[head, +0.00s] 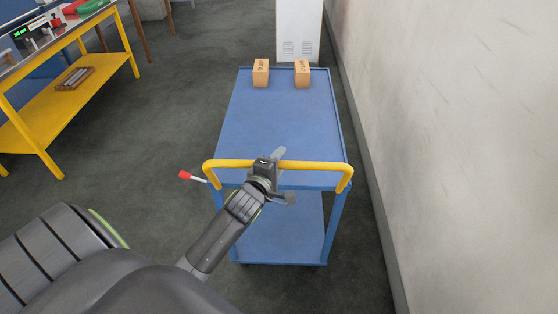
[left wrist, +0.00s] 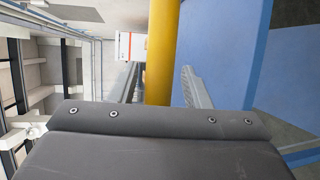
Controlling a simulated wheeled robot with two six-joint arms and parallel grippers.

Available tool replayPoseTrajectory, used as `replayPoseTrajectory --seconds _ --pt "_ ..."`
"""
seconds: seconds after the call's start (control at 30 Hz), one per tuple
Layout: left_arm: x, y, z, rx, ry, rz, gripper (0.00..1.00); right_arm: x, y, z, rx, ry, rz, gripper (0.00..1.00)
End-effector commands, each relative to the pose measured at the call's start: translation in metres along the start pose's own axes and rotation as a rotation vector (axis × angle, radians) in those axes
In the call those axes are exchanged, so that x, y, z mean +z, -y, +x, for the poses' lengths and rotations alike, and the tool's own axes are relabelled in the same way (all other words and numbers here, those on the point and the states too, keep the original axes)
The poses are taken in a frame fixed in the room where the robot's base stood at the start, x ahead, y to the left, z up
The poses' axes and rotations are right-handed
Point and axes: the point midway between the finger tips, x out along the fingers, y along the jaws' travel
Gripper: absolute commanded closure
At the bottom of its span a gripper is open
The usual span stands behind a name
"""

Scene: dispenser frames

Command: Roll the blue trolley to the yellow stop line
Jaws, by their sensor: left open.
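The blue trolley (head: 275,125) stands ahead of me, with a yellow push handle (head: 225,164) across its near end. My left gripper (head: 276,168) is at the middle of this handle, with its jaws open. In the left wrist view the yellow handle (left wrist: 162,50) runs between the two separated fingers of my left gripper (left wrist: 162,88). A lever with a red tip (head: 185,175) sticks out at the trolley's near left corner. My right gripper is not in view. No yellow stop line shows in either view.
Two small cardboard boxes (head: 261,73) (head: 302,74) stand on the trolley's far end. A pale wall (head: 450,130) runs close along its right side. A white cabinet (head: 299,35) stands just beyond it. A yellow-framed workbench (head: 75,95) is at the left; floor between is clear.

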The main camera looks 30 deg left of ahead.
Motion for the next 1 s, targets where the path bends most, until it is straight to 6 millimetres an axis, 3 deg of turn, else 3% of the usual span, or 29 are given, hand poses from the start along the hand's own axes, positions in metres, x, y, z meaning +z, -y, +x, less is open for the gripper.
replayPoseTrajectory --seconds 0.27,0.6,1.0 --pt "0.0 -0.0002 0.0013 0.001 0.0 0.0 0.57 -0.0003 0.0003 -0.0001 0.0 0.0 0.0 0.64" --pt "0.0001 -0.0001 0.001 0.0 0.0 0.0 1.0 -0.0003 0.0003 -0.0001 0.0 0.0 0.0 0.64" --pt "-0.003 -0.0015 0.009 0.002 0.0 0.001 1.0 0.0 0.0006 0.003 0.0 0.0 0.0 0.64"
